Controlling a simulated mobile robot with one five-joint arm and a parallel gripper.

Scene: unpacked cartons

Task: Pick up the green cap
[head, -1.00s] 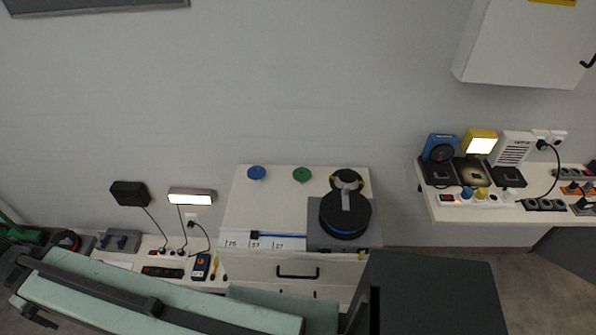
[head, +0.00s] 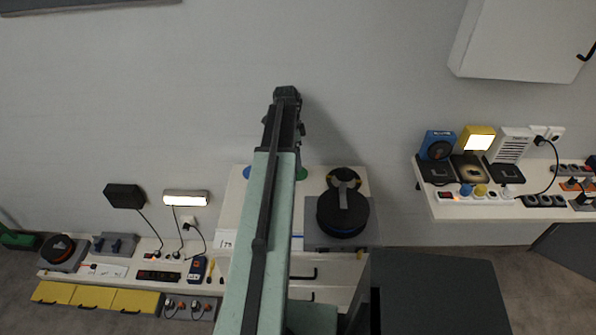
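The green cap (head: 302,174) sits near the back of the white cabinet top. Only its right part shows, just right of my arm, which covers the rest. My gripper (head: 287,95) is at the far end of my arm, above the cap in the picture, seen against the grey wall. It is dark and small here, and its fingers cannot be made out, so I cannot tell whether it is open or shut.
A blue cap (head: 247,171) shows at the left of the cabinet top (head: 237,205). A black round device (head: 342,213) on a grey base stands at the right. A power-strip shelf (head: 480,211) is further right, and a low bench (head: 150,262) is at the left.

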